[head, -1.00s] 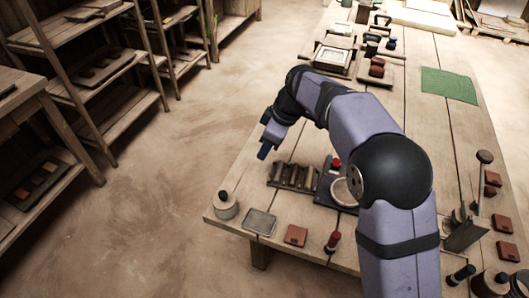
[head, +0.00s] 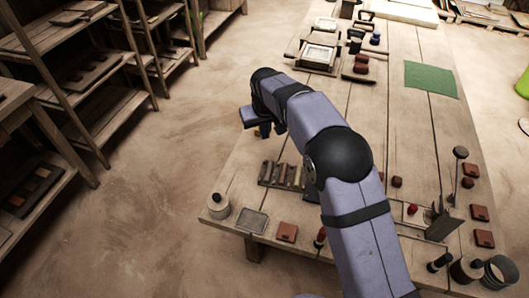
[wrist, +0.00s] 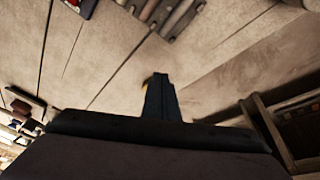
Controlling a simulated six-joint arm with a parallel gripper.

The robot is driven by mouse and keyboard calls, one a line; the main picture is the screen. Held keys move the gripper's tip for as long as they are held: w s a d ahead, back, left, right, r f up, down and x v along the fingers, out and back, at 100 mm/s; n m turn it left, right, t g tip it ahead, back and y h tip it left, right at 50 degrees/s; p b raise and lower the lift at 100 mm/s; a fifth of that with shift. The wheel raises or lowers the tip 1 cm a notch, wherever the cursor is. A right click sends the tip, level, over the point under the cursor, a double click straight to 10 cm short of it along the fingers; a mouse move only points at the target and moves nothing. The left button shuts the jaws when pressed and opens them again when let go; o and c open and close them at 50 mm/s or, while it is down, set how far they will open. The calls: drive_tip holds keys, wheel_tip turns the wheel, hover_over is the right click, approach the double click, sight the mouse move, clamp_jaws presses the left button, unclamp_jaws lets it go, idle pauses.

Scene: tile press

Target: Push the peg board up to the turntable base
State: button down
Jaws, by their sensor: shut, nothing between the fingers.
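The turntable base is mostly hidden behind my arm in the head view. A dark corner with red, which looks like it, shows at the top left of the wrist view (wrist: 86,8), with a narrow strip of table between it and the board. My gripper (head: 265,131) is shut and empty, beyond the board and apart from it.
A round pot (head: 218,207), a shallow tray (head: 251,221) and a reddish tile (head: 287,232) stand near the table's front edge. A framed piece (head: 318,55) and several tools lie farther back. Bare tabletop lies around my gripper. Shelves (head: 90,75) stand off to the left.

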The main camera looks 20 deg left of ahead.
sight(265, 161)
drive_tip(key=m, duration=0.3)
drive_tip(key=shift+w, duration=0.1)
drive_tip(key=p+x, duration=0.2)
drive_tip(key=x, duration=0.7)
drive_tip(key=shift+a+f, duration=0.15)
drive_tip(key=shift+f, duration=0.25)
drive_tip(key=shift+s+d+p, duration=0.3)
drive_tip(key=shift+s+p, duration=0.1)
drive_tip(key=shift+s, duration=0.4)
drive_tip(key=shift+s+d+p, duration=0.3)
drive_tip(key=shift+s+p, duration=0.05)
drive_tip(key=shift+s, duration=0.6)
drive_tip(key=shift+s+d, duration=0.1)
drive_tip(key=shift+s+d+f, duration=0.1)
drive_tip(key=shift+s+d, duration=0.1)
drive_tip(key=shift+s, duration=0.25)
drive_tip(key=shift+s+d, duration=0.15)
drive_tip(key=shift+s, duration=0.35)
drive_tip(key=shift+d+f, duration=0.1)
